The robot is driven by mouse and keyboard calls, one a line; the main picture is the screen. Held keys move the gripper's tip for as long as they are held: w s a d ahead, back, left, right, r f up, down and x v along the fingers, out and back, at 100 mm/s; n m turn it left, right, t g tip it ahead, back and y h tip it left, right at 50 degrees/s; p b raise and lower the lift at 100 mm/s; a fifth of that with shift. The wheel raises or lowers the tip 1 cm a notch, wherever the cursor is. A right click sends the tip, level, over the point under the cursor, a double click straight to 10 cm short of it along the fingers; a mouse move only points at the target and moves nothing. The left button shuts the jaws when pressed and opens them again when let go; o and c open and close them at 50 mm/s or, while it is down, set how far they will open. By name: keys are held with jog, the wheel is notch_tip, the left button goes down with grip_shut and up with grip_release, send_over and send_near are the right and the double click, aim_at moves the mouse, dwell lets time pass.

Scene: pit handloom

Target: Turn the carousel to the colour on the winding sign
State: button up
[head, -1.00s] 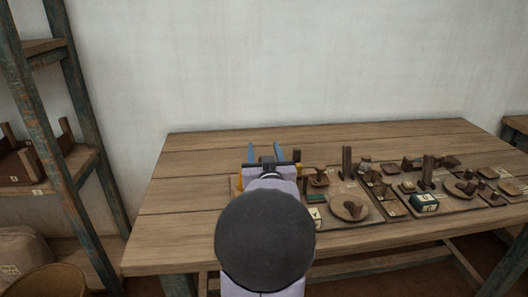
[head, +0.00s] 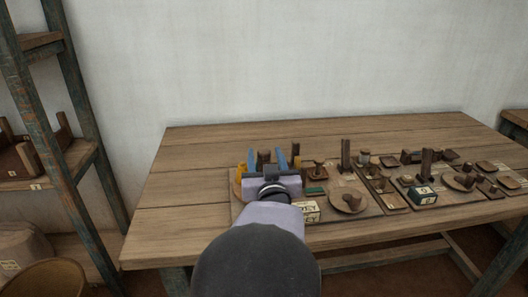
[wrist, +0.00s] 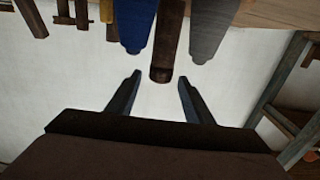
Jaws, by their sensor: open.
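My gripper (head: 267,160) is open over the left part of the loom boards. In the wrist view my two fingers (wrist: 160,82) are apart, and the end of a brown wooden peg (wrist: 166,45) shows in the gap between them, with no visible contact. A blue paddle-shaped piece (wrist: 136,22) and a grey one (wrist: 211,28) flank the peg, with a yellow piece (wrist: 106,10) beyond; these look like the carousel's. In the head view my arm hides most of the carousel. A cream sign (head: 309,212) stands to the right of my gripper; its lettering is too small to read surely.
Wooden boards with round plates (head: 348,200), posts (head: 345,152) and a dark green block (head: 423,195) fill the table's right front. The table's back strip (head: 320,130) is clear. A shelf rack (head: 60,120) stands at the left.

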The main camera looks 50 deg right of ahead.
jog(key=shift+s+a, duration=0.2)
